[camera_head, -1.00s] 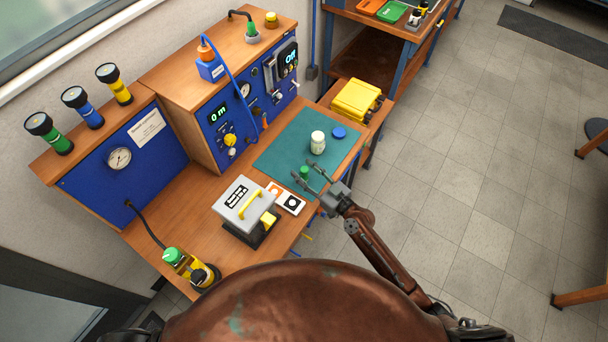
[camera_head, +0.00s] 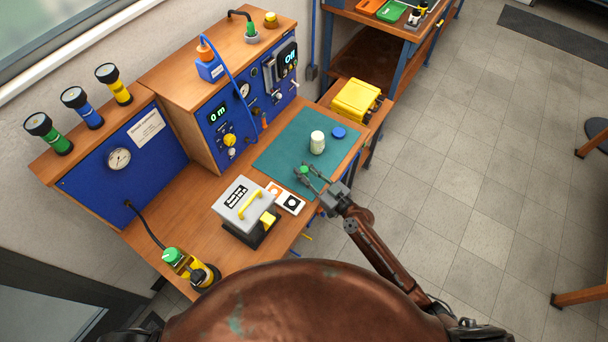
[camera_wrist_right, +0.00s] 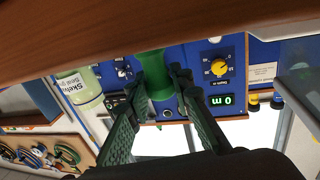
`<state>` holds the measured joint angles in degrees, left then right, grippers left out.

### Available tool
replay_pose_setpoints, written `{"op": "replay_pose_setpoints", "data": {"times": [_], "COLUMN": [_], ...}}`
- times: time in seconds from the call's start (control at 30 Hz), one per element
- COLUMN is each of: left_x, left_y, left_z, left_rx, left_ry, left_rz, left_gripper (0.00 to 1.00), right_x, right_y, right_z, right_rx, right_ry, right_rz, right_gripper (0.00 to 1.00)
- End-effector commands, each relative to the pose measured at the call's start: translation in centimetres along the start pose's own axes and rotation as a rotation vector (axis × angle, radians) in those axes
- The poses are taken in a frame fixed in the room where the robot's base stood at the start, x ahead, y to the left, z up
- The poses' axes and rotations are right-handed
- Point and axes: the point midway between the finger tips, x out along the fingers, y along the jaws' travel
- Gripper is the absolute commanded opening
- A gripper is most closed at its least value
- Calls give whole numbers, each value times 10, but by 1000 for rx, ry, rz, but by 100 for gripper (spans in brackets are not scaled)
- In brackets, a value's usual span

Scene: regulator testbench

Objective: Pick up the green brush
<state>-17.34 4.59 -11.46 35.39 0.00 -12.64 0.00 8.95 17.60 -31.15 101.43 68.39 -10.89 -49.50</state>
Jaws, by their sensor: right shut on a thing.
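The green brush (camera_head: 303,169) shows as a small green piece at the front edge of the teal mat (camera_head: 279,157). My right gripper (camera_head: 306,171) is shut on it, with one finger on each side. In the right wrist view the green brush (camera_wrist_right: 152,64) stands between the two dark fingers of my right gripper (camera_wrist_right: 158,85), which touch its sides. Whether its lower end touches the mat I cannot tell. My left gripper is not in view.
A white jar (camera_head: 317,142) and a blue lid (camera_head: 339,132) are on the mat beyond the gripper. A grey box with a yellow handle (camera_head: 246,204) and two cards (camera_head: 287,200) are to the left. A yellow case (camera_head: 356,100) stands behind.

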Motion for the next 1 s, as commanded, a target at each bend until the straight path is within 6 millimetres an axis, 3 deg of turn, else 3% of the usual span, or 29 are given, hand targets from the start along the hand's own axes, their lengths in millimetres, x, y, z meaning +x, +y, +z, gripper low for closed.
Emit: {"op": "replay_pose_setpoints", "data": {"times": [0.27,0.47,0.8,1.0], "left_x": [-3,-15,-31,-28], "left_y": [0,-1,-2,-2], "left_z": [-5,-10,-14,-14], "left_rx": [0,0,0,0], "left_ry": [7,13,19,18], "left_rz": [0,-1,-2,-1], "left_gripper": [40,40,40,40], "right_x": [0,0,-57,-99], "right_y": [0,-1,8,12], "right_z": [-6,-33,-96,-110], "right_rx": [1,0,-3,-3], "right_ry": [2,4,0,-3], "right_rz": [0,0,1,-1], "right_gripper": [0,0,0,0]}}
